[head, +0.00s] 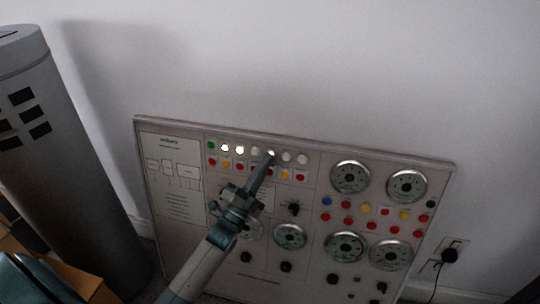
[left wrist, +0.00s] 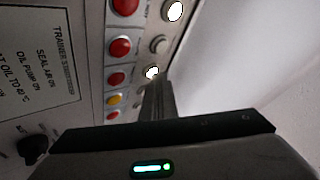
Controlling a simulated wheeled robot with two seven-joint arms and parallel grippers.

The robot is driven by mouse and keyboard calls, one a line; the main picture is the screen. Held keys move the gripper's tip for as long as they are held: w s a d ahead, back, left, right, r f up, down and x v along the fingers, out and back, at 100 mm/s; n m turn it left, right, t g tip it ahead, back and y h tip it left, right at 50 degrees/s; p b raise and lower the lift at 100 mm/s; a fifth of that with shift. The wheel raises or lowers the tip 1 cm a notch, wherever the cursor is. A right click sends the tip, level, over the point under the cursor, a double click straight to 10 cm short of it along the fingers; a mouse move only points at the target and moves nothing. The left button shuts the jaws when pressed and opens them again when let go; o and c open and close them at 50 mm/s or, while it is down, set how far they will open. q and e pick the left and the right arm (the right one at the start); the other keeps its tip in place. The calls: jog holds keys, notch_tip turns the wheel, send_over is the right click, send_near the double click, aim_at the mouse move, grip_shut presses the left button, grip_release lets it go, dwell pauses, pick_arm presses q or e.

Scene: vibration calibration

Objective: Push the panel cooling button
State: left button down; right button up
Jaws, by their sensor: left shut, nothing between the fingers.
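The control panel (head: 180,129) leans near the wall, with a top row of round buttons or lamps and a row of coloured ones below. Labels are too small to tell which is the panel cooling button. My left gripper (head: 268,160) is shut and empty, its fingertips at the top row. They overlap a lit white button (head: 271,153); contact cannot be told. In the left wrist view the shut fingers (left wrist: 156,92) point at the row, just below a lit white button (left wrist: 152,72). A red button (left wrist: 120,47) is to the left. My right gripper is not in view.
Several gauges (head: 349,177) and a block of coloured buttons (head: 347,205) fill the panel's right side. Black knobs (head: 293,208) sit lower down. A grey cylinder (head: 60,160) stands at the left. A plugged wall socket (head: 450,254) is at the right. The space above the panel is clear.

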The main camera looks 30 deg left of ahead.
pick_arm(q)
jog(key=shift+s+d+r+p, duration=0.1)
jog(key=shift+s+p, duration=0.1)
jog(key=shift+s, duration=0.15)
jog(key=shift+s+d+r+p, duration=0.1)
jog(key=shift+s+p, duration=0.1)
jog(key=shift+s, duration=0.15)
jog(key=s+p, duration=0.2)
jog(key=s, duration=0.1)
jog(key=s+d+r, duration=0.1)
jog(key=shift+s+p, duration=0.35)
jog(key=shift+p, duration=0.05)
jog(key=shift+f, duration=0.1)
dwell(0.7)
